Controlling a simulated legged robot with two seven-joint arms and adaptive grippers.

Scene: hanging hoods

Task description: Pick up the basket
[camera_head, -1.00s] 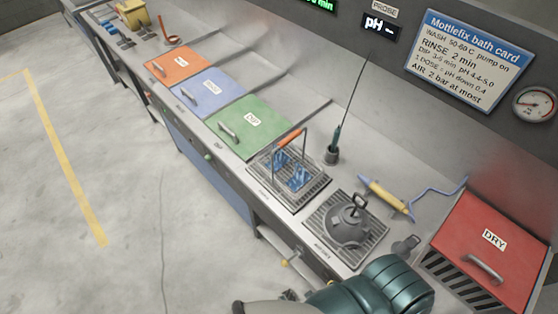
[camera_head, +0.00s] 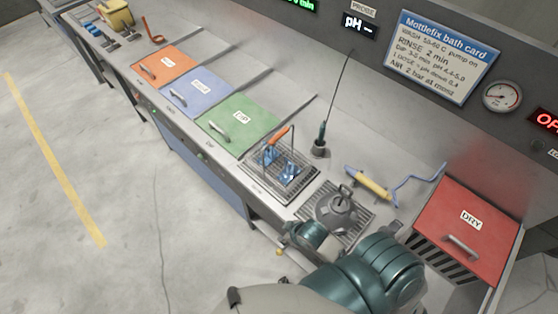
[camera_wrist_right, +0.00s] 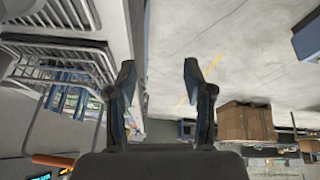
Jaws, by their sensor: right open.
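The basket (camera_head: 278,134) is a wire carrier with an upright frame, an orange handle on top and blue pieces inside. It stands on a slatted drain grate (camera_head: 252,182) on the bench, right of the green lid. In the right wrist view its orange handle (camera_wrist_right: 52,160) and blue pieces show at the left, upside down. My right gripper (camera_wrist_right: 159,70) is open and empty, with its fingers apart and beside the bench edge, clear of the basket. In the head view my right arm comes in from below and its fingers cannot be made out. My left gripper is out of view.
A probe (camera_head: 321,140) stands in a holder behind. A yellow-handled tool (camera_head: 374,187) with blue hose and a red DRY lid (camera_head: 468,230) lie further right. Orange, blue and green lids line the left.

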